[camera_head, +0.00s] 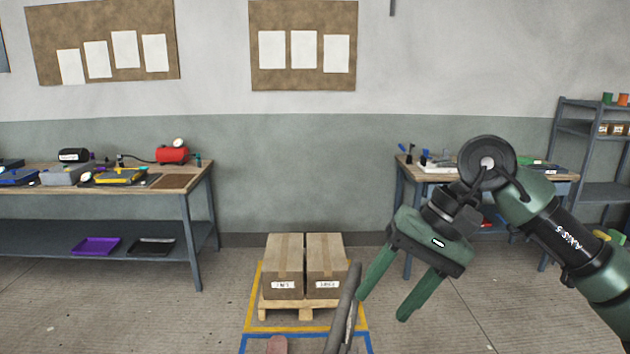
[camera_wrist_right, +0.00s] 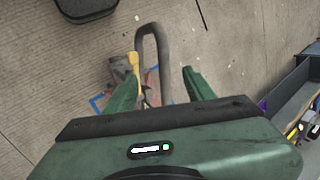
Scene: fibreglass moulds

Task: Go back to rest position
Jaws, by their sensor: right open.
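My right gripper (camera_head: 381,307) is raised in front of me in the head view, with its two green fingers spread and pointing down. Nothing is between its fingers. In the right wrist view the gripper (camera_wrist_right: 160,85) also shows open. A grey curved bar (camera_wrist_right: 153,45) shows beyond the fingertips there; it also appears in the head view (camera_head: 343,310), just left of the gripper. I cannot tell whether they touch. My left gripper is not in view.
Two cardboard boxes (camera_head: 284,265) stand on a wooden pallet (camera_head: 305,308) inside yellow floor markings. A workbench (camera_head: 180,182) with tools is at left, another bench (camera_head: 405,172) at right behind my arm, and a shelf rack (camera_head: 595,190) at far right. Floor (camera_head: 130,310) at left is clear.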

